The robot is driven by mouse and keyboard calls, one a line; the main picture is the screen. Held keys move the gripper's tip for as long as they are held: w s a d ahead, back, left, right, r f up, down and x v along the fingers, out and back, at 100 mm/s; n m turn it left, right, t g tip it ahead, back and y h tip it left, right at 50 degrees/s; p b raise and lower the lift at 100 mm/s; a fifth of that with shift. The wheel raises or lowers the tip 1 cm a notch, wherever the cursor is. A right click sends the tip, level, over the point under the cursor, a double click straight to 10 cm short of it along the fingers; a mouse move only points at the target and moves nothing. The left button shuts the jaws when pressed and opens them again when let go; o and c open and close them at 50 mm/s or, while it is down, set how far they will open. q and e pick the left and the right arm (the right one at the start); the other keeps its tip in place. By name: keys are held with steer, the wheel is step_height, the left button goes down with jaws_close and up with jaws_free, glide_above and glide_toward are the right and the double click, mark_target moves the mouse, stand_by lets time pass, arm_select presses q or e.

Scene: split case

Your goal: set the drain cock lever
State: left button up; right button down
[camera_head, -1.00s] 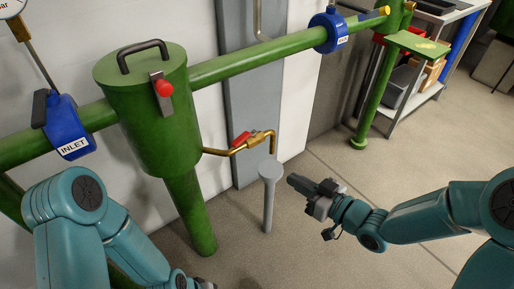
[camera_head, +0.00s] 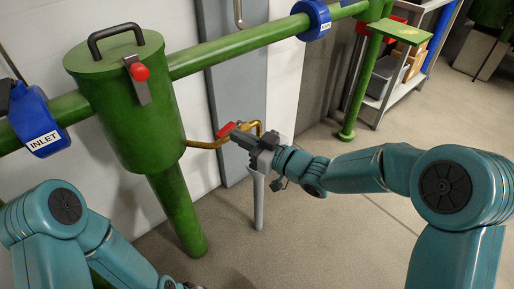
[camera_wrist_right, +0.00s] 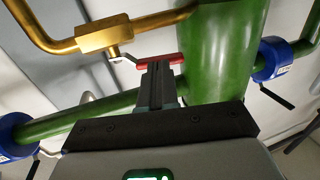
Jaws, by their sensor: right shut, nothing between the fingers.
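The drain cock is a brass valve on a brass pipe (camera_head: 200,144) that leaves the green vessel (camera_head: 125,100). Its red lever (camera_head: 227,129) shows just past my right fingertips. In the right wrist view the red lever (camera_wrist_right: 160,60) lies across the tips of my right gripper (camera_wrist_right: 158,70), close to or touching them; the brass valve body (camera_wrist_right: 104,36) is to the left. In the head view my right gripper (camera_head: 237,137) is shut and empty, and hides part of the valve. My left arm shows at the lower left, but its gripper jaws cannot be made out.
A grey drain stand (camera_head: 259,200) rises from the floor below the valve, partly behind my right gripper. Blue valves sit on the green pipe, one labelled INLET (camera_head: 38,122). A shelf (camera_head: 395,85) stands at the back right. The floor between is open.

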steer(key=shift+w+a, duration=0.25)
steer(key=shift+a, duration=0.1)
steer(key=shift+w+a+b, duration=0.15)
steer(key=shift+a+b, duration=0.25)
steer(key=shift+a, duration=0.5)
